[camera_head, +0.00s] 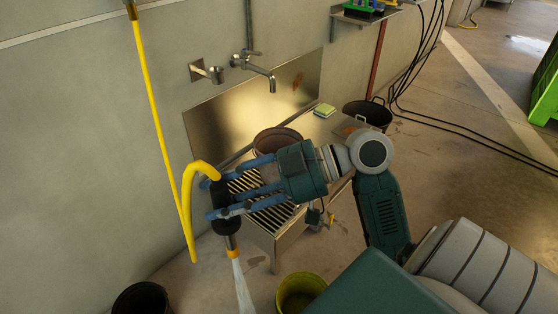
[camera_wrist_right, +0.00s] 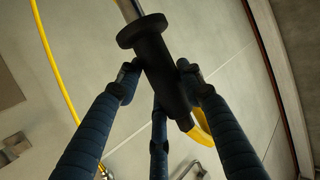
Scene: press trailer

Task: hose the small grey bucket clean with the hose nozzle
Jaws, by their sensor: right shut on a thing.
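My right gripper (camera_head: 226,199) is shut around the black hose nozzle (camera_head: 222,222) in the head view. The nozzle points down, and a white water jet (camera_head: 242,286) comes out of it toward the floor in front of the sink. The yellow hose (camera_head: 187,205) loops from its top. In the right wrist view the nozzle (camera_wrist_right: 158,62) sits between the blue fingers. A small greyish bucket with a brownish inside (camera_head: 278,140) stands on the sink, partly hidden behind my right gripper. The jet is apart from this bucket. My left gripper is not in view.
The steel sink with its slatted grate (camera_head: 272,217) stands below a wall tap (camera_head: 262,72). A yellow-green sponge (camera_head: 324,110) and a dark pot (camera_head: 368,113) are at its right. A black bucket (camera_head: 142,299) and a yellowish bucket (camera_head: 298,291) stand on the floor.

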